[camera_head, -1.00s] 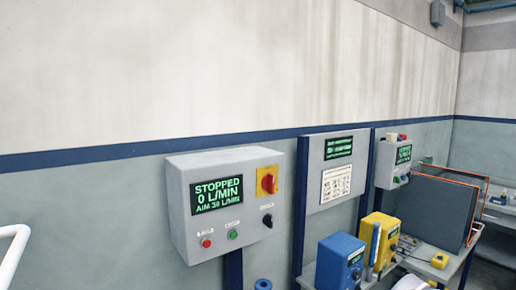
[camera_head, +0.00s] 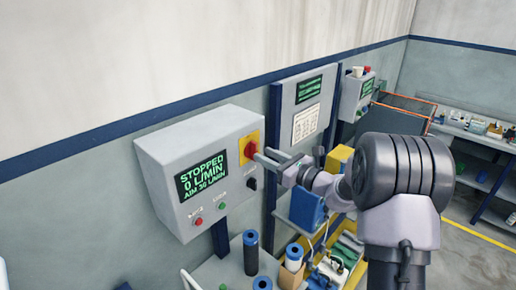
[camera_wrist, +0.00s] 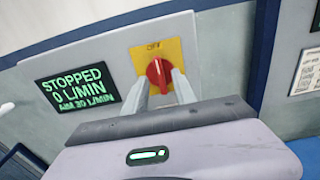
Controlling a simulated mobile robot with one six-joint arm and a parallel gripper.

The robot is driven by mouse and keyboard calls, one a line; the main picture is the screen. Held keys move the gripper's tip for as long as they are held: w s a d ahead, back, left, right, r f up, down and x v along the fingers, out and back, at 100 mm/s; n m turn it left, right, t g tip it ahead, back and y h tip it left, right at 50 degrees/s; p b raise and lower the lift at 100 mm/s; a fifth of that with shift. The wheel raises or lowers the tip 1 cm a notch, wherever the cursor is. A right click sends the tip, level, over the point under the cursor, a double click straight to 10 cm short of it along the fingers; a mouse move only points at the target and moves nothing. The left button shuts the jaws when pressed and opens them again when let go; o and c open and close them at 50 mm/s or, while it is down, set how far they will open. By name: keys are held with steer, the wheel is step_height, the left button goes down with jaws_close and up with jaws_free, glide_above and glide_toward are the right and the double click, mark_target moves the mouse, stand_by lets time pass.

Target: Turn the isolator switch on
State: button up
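The isolator switch is a red rotary knob (camera_wrist: 158,72) on a yellow plate (camera_wrist: 180,52), with the lettering OFF above it in the wrist view. Its white mark points up, towards that lettering. In the head view the red knob (camera_head: 250,149) is at the upper right of the grey control box (camera_head: 160,148). My gripper (camera_head: 261,156) reaches in from the right, its tips close to the knob. In the wrist view my gripper (camera_wrist: 163,79) has its two fingers apart, one either side of the knob's lower part. Whether they touch it I cannot tell.
The box's display (camera_head: 201,176) reads STOPPED, 0 L/MIN, AIM 30 L/MIN. A red button (camera_head: 199,221), a green button (camera_head: 222,209) and a black selector (camera_head: 252,183) sit below. A blue-topped cylinder (camera_head: 251,252) stands beneath the box. A panel board (camera_head: 303,97) stands to the right.

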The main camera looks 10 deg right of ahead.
mark_target(257, 150)
steer(key=x, duration=0.3)
steer(key=shift+w+a, duration=0.2)
steer(key=shift+w, duration=0.05)
jaws_close()
steer(key=shift+r+m+p, duration=0.1)
steer(key=shift+m+p, duration=0.2)
steer(key=shift+p, duration=0.15)
steer(key=m+p, duration=0.2)
steer(key=shift+d+m, duration=0.1)
steer(key=shift+m, duration=0.3)
steer(key=shift+w+d+f+m+p, duration=0.1)
steer(key=shift+m+p, duration=1.45)
steer(key=shift+m, duration=0.85)
steer(key=shift+f+m+p, duration=0.15)
steer(key=shift+m+p, duration=1.4)
steer(key=shift+m, duration=0.85)
steer(key=shift+w+d+f+m+p, duration=0.1)
steer(key=shift+m+p, duration=1.45)
steer(key=shift+m, duration=0.85)
